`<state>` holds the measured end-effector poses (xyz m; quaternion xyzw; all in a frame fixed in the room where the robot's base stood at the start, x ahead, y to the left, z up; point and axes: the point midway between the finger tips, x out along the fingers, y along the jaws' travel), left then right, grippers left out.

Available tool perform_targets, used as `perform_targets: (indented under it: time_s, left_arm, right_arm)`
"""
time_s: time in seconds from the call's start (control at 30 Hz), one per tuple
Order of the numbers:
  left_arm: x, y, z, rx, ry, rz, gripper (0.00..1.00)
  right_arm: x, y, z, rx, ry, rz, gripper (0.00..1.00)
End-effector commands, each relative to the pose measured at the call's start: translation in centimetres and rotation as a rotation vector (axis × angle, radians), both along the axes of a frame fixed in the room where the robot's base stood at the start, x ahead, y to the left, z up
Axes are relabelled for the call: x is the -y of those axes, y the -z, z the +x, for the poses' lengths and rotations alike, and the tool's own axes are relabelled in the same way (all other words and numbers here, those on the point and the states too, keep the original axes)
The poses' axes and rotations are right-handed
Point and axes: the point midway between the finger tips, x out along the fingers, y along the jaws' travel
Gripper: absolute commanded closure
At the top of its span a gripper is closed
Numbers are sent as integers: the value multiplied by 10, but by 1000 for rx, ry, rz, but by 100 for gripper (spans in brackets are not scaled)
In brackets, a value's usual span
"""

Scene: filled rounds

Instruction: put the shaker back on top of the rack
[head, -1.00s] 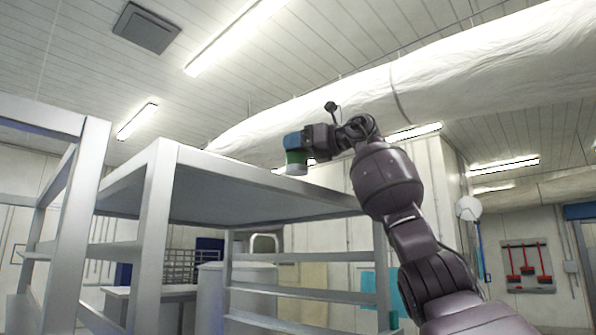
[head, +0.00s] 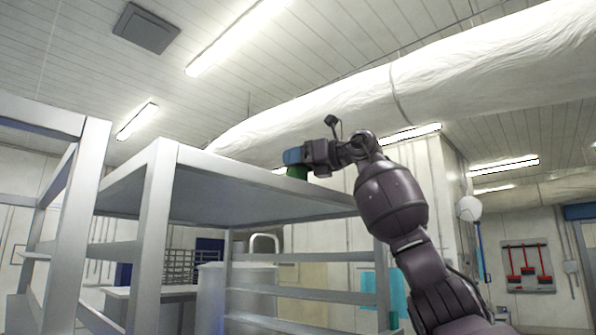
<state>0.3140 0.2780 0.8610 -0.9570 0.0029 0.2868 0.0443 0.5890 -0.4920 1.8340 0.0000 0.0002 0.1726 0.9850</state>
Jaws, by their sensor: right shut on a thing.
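The metal rack (head: 262,200) stands in front of me, its top seen from below and its top surface hidden. My right gripper (head: 293,158) is at the rack's top edge, shut on the shaker (head: 297,172). The shaker shows as a small green part under the blue fingers. Its lower end is hidden behind the rack's top edge, so I cannot tell whether it touches the surface. My left gripper is not in view.
Another metal frame (head: 87,190) stands close at the left. A large white wrapped duct (head: 440,75) runs overhead, above my right arm. Red tools (head: 525,268) hang on the far right wall. The space above the rack top looks clear.

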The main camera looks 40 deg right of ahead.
Motion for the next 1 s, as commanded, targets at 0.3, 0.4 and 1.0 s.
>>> perform_targets:
  time_s: [0.3,0.4,1.0]
  left_arm:
    - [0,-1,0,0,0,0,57]
    - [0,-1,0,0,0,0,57]
    - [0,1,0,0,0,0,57]
  right_arm:
    - [0,16,0,1,0,0,69]
    - [0,20,0,1,1,-1,69]
    - [0,26,-1,1,0,-1,69]
